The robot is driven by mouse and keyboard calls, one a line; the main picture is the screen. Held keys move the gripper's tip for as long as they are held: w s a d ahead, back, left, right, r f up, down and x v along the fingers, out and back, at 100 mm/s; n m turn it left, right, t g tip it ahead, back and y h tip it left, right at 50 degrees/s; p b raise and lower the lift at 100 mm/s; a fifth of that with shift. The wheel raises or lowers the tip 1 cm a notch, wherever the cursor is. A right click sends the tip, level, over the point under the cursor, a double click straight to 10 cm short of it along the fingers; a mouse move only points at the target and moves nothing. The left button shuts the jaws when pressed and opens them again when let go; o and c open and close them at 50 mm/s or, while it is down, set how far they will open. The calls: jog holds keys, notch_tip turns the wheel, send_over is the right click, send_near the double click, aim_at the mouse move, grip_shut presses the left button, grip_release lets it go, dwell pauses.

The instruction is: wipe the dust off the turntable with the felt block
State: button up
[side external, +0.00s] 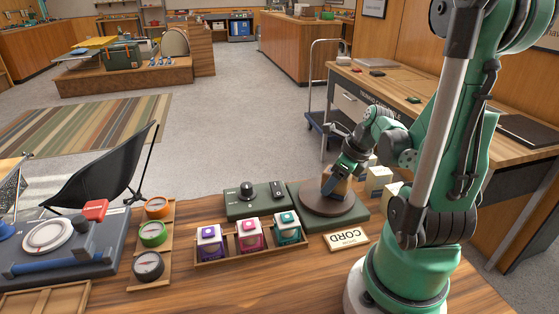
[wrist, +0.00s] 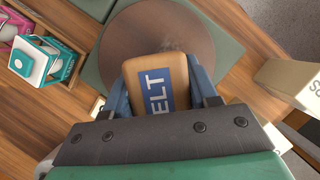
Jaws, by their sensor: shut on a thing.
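The turntable is a round brown disc (side external: 318,203) on a dark green base (side external: 349,217) at the right of the counter. It also shows at the top of the wrist view (wrist: 140,42), with a faint pale smudge of dust near its middle. My gripper (side external: 340,178) is over the disc, shut on the felt block. The block (side external: 337,185) is tan, with a blue label partly reading "ELT" in the wrist view (wrist: 154,88). It is at or just above the disc; I cannot tell whether it touches. Part of the disc is hidden behind the block and my gripper.
A green control box (side external: 251,205) with a black knob adjoins the turntable base on the left. A wooden tray (side external: 249,247) with purple, pink and teal lanterns stands in front. A "CORD" sign (side external: 346,240) lies near the base. Pale boxes (side external: 378,180) stand right of the disc.

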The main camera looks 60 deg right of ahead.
aim_at(319, 181)
jog(key=shift+w+d+f, duration=0.2)
jog(key=shift+w+d, duration=1.15)
jog(key=shift+s+a, duration=1.35)
jog(key=shift+r, duration=4.05)
